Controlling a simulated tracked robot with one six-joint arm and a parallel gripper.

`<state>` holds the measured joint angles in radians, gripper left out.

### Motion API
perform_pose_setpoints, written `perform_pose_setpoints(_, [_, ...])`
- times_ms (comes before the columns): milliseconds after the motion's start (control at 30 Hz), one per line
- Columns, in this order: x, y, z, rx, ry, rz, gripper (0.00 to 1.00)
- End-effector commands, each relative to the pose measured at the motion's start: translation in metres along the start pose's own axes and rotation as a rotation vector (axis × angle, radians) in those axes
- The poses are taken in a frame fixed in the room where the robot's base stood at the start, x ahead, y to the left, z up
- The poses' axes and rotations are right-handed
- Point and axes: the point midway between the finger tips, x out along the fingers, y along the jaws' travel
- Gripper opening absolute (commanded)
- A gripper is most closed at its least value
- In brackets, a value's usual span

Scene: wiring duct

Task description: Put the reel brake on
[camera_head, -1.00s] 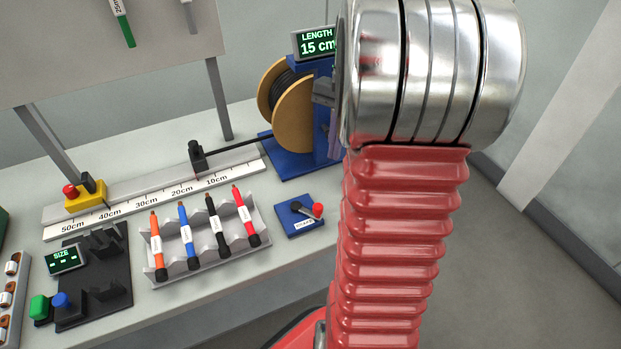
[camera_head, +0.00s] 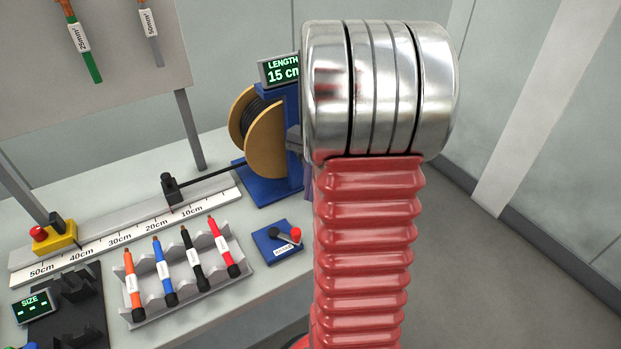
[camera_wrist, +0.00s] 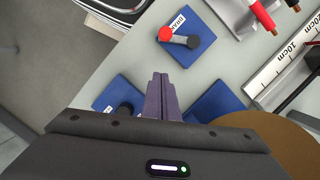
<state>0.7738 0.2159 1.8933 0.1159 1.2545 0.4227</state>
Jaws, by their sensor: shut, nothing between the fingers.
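The reel brake is a small blue plate (camera_head: 277,245) with a white label and a short lever ending in a red knob (camera_head: 296,234), on the bench right of the cable tray. In the wrist view the brake plate (camera_wrist: 208,18) is at top centre, its red knob (camera_wrist: 165,33) left of the black pivot (camera_wrist: 193,41). My gripper (camera_wrist: 160,76) is shut and empty, its purple fingers pointing toward the plate but apart from it in the picture. In the head view my arm hides most of the gripper. The cable reel (camera_head: 266,142) stands behind the brake.
A tray (camera_head: 232,252) of several coloured cables lies left of the brake. A ruler rail (camera_head: 105,239) runs behind it. The blue reel stand (camera_head: 276,188) with a LENGTH display (camera_head: 279,71) is close to my arm. Bare bench surrounds the brake's front.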

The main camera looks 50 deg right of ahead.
Motion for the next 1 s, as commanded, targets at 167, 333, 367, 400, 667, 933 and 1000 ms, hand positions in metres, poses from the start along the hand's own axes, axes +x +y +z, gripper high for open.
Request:
perform_pose_setpoints(167, [0.027,0.000,0.001,0.000,-0.002,0.001,0.00])
perform_pose_setpoints(333, [0.050,0.001,0.000,0.001,-0.002,0.001,0.00])
perform_pose_setpoints(367, [0.049,0.000,0.004,-0.001,0.001,0.000,0.00])
perform_pose_setpoints(400, [0.049,0.000,0.010,-0.001,0.002,-0.001,0.00])
perform_pose_setpoints(667, [0.056,0.000,0.035,0.001,0.000,-0.001,0.00])
perform_pose_setpoints(933, [0.057,0.000,0.039,0.001,0.001,-0.001,0.00])
perform_pose_setpoints(1000, [0.057,0.000,0.039,0.001,0.001,-0.001,0.00])
